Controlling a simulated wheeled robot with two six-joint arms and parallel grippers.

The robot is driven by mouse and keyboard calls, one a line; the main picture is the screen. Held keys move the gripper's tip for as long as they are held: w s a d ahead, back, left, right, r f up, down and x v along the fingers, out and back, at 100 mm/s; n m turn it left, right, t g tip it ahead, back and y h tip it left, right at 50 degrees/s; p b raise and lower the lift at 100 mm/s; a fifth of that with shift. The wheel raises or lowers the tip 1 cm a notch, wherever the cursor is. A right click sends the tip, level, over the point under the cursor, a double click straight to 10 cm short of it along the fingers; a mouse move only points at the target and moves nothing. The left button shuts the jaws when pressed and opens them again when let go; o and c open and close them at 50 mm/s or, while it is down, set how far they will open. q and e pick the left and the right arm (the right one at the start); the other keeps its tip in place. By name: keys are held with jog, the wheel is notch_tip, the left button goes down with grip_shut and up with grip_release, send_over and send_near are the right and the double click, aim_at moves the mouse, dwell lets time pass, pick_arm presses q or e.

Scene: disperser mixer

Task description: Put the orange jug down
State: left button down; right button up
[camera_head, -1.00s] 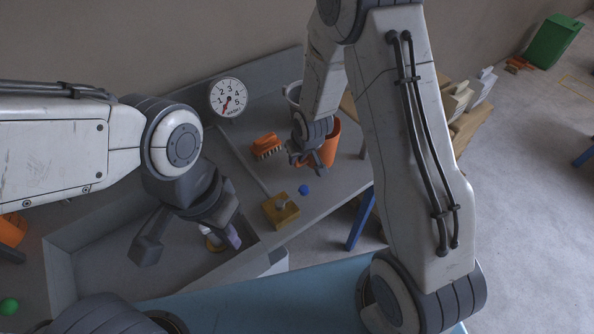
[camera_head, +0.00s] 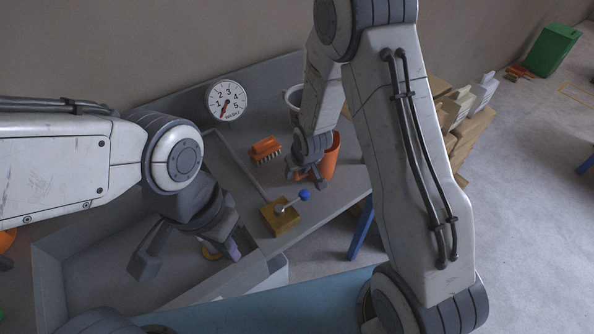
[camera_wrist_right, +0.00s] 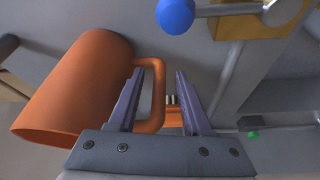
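The orange jug (camera_head: 331,158) is at the right end of the grey bench, partly hidden behind my right gripper (camera_head: 307,176). It appears to stand on the bench top. In the right wrist view the jug (camera_wrist_right: 78,85) lies left of the fingers, its handle (camera_wrist_right: 159,95) toward them. My right gripper (camera_wrist_right: 160,74) is open, its fingers apart on either side of the handle's outer bar, with gaps showing. My left gripper (camera_head: 188,250) is open over the sunken basin at the left, away from the jug.
A brass block (camera_head: 276,217) with a blue-knobbed lever (camera_head: 304,195) sits close to the right gripper. An orange brush (camera_head: 265,149), a dial (camera_head: 227,100) and a grey pot (camera_head: 293,97) stand nearby.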

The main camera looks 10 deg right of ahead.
jog(key=shift+r, duration=0.25)
jog(key=shift+s+r, duration=0.1)
jog(key=shift+r, duration=0.25)
jog(key=a+p+v, duration=0.1)
jog(key=p+v, duration=0.3)
jog(key=v, duration=0.6)
jog(key=s+a+r+n+g, duration=0.2)
jog(key=s+r, duration=0.4)
jog(key=s, duration=0.6)
jog(key=s+a+r+n+g, duration=0.2)
jog(key=s+a+r, duration=0.3)
jog(key=s, duration=0.7)
notch_tip(320, 180, up, 3)
jog(key=shift+s+f+n+g, duration=0.2)
jog(key=shift+n+g, duration=0.1)
jog(key=shift+n, duration=0.4)
jog(key=shift+a, duration=0.25)
